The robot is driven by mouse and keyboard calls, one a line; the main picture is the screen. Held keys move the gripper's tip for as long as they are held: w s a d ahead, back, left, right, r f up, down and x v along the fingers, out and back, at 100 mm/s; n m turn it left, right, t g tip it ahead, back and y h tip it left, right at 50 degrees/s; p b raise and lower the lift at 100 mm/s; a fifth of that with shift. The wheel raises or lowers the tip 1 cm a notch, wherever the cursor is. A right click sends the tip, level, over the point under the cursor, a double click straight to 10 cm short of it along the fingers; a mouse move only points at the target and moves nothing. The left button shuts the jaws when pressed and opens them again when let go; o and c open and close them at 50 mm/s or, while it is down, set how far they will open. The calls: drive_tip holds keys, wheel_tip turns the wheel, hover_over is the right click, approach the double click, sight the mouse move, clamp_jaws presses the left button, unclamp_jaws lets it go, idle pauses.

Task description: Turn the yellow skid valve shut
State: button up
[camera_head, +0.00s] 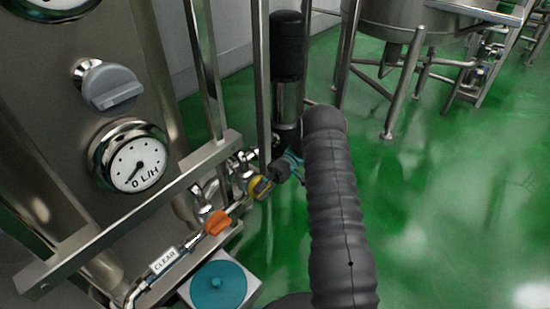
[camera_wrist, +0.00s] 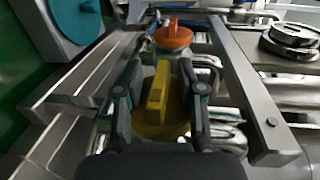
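The yellow skid valve (camera_head: 258,187) sits on the low pipework beside the steel panel in the head view. In the wrist view the yellow valve (camera_wrist: 157,92) shows a raised grip bar on a round yellow base, with the bar running roughly along the fingers' direction. My gripper (camera_wrist: 161,72) is open, with one finger on each side of the bar. A gap shows between each finger and the bar. In the head view my gripper (camera_head: 281,170) is close by the valve, partly hidden by my dark arm.
An orange valve (camera_head: 217,222) is just beyond the yellow one, also in the wrist view (camera_wrist: 173,37). A teal round knob (camera_head: 218,287), a steel rail (camera_head: 130,212), a flow gauge (camera_head: 136,163) and a grey knob (camera_head: 111,87) are near.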

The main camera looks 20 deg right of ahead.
drive_tip(key=t+h, duration=0.1)
drive_tip(key=h, duration=0.1)
drive_tip(key=shift+r+t+h+b, duration=0.1)
drive_tip(key=shift+t+h+b, duration=0.2)
drive_tip(key=shift+t+b, duration=0.1)
drive_tip(key=t+h+p, duration=0.1)
drive_tip(key=t+h, duration=0.2)
drive_tip(key=h, duration=0.1)
drive_tip(key=t+h, duration=0.2)
drive_tip(key=h, duration=0.2)
drive_tip(key=shift+f, duration=0.2)
drive_tip(key=t+h, duration=0.1)
drive_tip(key=t+h+b, duration=0.1)
drive_tip(key=shift+w+d+f+h+b, duration=0.1)
drive_tip(key=shift+f+h+b, duration=0.05)
drive_tip(key=shift+h+b, duration=0.15)
drive_tip(key=shift+r+t+h, duration=0.25)
drive_tip(key=shift+t+h, duration=0.05)
wheel_tip(320, 180, up, 15)
drive_tip(key=p, duration=0.2)
drive_tip(key=s+r+m+t+p, duration=0.2)
drive_tip(key=s+r+m, duration=0.1)
drive_tip(key=s+r, duration=1)
drive_tip(key=shift+s+d+r+t, duration=0.15)
drive_tip(key=shift+d+r+t, duration=0.15)
drive_tip(key=shift+r, duration=0.45)
